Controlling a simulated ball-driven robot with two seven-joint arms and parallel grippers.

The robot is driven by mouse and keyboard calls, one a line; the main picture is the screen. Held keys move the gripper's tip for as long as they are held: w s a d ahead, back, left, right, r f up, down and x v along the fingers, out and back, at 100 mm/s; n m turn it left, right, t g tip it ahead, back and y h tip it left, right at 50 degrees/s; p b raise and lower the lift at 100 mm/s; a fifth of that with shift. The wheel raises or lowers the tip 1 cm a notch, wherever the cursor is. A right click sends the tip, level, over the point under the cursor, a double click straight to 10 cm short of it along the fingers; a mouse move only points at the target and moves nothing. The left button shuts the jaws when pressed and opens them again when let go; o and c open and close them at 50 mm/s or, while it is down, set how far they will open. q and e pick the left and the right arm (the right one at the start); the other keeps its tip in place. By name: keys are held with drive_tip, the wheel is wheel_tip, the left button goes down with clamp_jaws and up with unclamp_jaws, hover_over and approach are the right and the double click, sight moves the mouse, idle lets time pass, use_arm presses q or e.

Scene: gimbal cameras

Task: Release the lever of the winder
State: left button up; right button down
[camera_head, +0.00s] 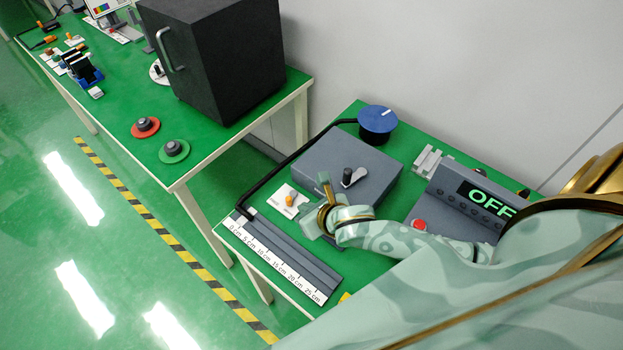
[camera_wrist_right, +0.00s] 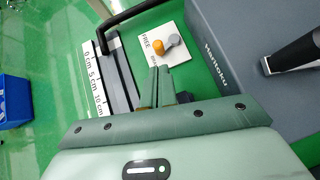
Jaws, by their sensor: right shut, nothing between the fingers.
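The winder is a grey box (camera_head: 330,160) on the green table, with a black lever (camera_head: 348,178) on its top. In the right wrist view the box (camera_wrist_right: 225,30) carries lettering, and a dark lever (camera_wrist_right: 292,55) shows at the right. Beside the box is a white plate (camera_head: 283,190) marked "FREE" in the right wrist view, with a small orange-tipped lever (camera_head: 290,200); in the right wrist view its orange tip (camera_wrist_right: 157,46) and grey hub show. My right gripper (camera_head: 308,210) is shut and empty, close to this plate. My left gripper is not in view.
A ruler rail (camera_head: 285,262) with a centimetre scale runs along the table's front. A black bent rod (camera_head: 290,160) reaches from near a blue dial (camera_head: 377,122) to the rail. A device reading "OFF" (camera_head: 460,195) with a red button (camera_head: 419,224) stands right of my gripper.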

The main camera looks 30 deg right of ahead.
sight(291, 203)
drive_tip(key=b+x, duration=0.1)
drive_tip(key=x, duration=0.4)
idle(0.3)
